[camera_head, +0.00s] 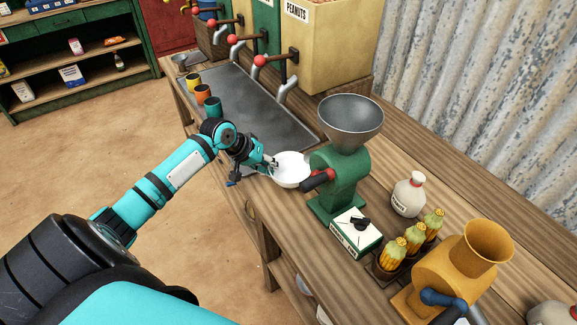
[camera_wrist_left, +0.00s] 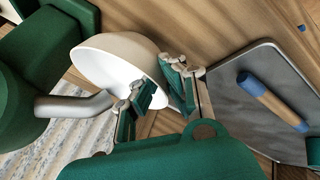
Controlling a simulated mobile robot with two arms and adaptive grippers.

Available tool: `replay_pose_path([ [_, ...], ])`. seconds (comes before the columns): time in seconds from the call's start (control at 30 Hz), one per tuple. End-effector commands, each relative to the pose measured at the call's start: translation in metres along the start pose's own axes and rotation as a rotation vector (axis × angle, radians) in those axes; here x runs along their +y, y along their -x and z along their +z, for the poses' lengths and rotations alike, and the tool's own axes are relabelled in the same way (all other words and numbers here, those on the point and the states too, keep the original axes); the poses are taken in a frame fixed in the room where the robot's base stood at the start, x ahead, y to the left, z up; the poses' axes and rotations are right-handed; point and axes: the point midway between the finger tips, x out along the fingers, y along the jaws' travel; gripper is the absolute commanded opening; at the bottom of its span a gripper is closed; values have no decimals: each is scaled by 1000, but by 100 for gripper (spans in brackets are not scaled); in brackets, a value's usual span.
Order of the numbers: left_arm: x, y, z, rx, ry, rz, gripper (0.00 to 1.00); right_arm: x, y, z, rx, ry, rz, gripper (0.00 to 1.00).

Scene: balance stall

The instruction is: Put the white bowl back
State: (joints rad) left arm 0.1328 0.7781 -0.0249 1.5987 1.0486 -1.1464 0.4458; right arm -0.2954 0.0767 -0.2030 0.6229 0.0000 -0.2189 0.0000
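The white bowl (camera_head: 291,172) stands on the wooden counter beside the green grinder (camera_head: 342,175), on its left. My left gripper (camera_head: 272,164) is at the bowl's left rim. In the left wrist view the bowl (camera_wrist_left: 112,58) shows its white inside, close to the grinder's silver spout (camera_wrist_left: 75,104). There the two fingers of my left gripper (camera_wrist_left: 164,88) are apart, one on the inner side of the bowl's rim and one on the outer side. Whether they touch the wall is hard to see. My right gripper is not in view.
A grey metal tray (camera_head: 250,105) with coloured cups lies behind my left gripper, below the dispensers. A white-and-green box (camera_head: 356,232), a white jug (camera_head: 408,195), corn cobs (camera_head: 391,254) and a yellow grinder (camera_head: 452,270) crowd the counter to the right.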

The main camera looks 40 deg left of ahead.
Motion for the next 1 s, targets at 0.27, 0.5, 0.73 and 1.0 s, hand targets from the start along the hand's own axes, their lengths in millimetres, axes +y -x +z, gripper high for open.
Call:
replay_pose_path([
  [0.27,35,-30,-28,2,1,2,0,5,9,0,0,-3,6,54],
  [0.5,32,-44,-24,-3,3,-1,0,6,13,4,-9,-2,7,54],
  [0.73,21,-62,-17,2,0,0,0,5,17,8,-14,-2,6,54],
  [1.0,21,-62,-16,1,0,-1,22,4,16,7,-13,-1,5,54],
])
